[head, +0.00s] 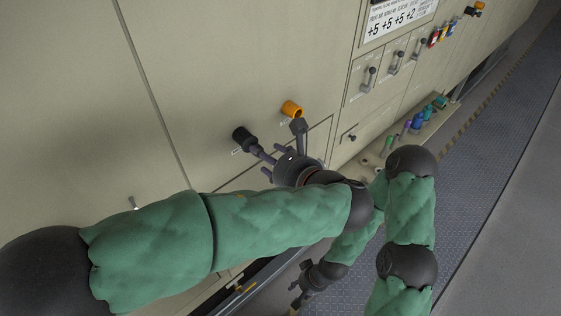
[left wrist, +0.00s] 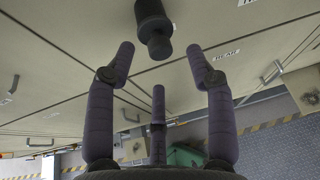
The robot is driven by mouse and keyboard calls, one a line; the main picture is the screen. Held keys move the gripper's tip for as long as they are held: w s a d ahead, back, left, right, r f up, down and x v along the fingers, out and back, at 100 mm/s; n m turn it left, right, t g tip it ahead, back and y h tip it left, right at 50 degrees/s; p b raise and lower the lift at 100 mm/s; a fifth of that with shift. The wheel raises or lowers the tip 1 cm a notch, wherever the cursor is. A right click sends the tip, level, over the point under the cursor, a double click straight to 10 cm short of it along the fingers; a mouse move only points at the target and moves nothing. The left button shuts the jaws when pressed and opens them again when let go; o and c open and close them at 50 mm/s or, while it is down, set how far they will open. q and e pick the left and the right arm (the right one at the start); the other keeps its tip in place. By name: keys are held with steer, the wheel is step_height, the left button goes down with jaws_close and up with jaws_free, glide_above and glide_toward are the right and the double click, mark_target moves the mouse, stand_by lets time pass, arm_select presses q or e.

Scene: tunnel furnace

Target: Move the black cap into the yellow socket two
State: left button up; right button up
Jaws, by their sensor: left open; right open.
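The black cap (head: 243,138) sticks out from the beige panel, left of an orange-yellow socket (head: 291,109). My left gripper (head: 275,142) is open in front of the panel, with one finger close to the cap and another just below the yellow socket. In the left wrist view the black cap (left wrist: 153,28) is ahead, between and beyond the spread fingers, with nothing held. Whether a finger touches it is unclear. My right gripper (head: 306,285) is open and empty, low near the bottom of the picture. The yellow socket is not in the left wrist view.
A ledge (head: 405,143) with several coloured cylinders lies to the right, partly behind my arm. Switch handles (head: 369,78) and a sign (head: 397,20) are on the panel above it. Dark floor (head: 480,165) is clear at the right.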

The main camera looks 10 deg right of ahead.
arm_select(q)
steer(key=x, duration=0.4)
jaws_close()
steer(key=shift+s+d+f+p, duration=0.1)
steer(key=shift+s+d+p, duration=0.2)
steer(key=shift+s+d, duration=0.65)
steer(key=shift+s+d+p, duration=0.3)
steer(key=shift+s+d, duration=0.35)
steer(key=shift+s, duration=0.45)
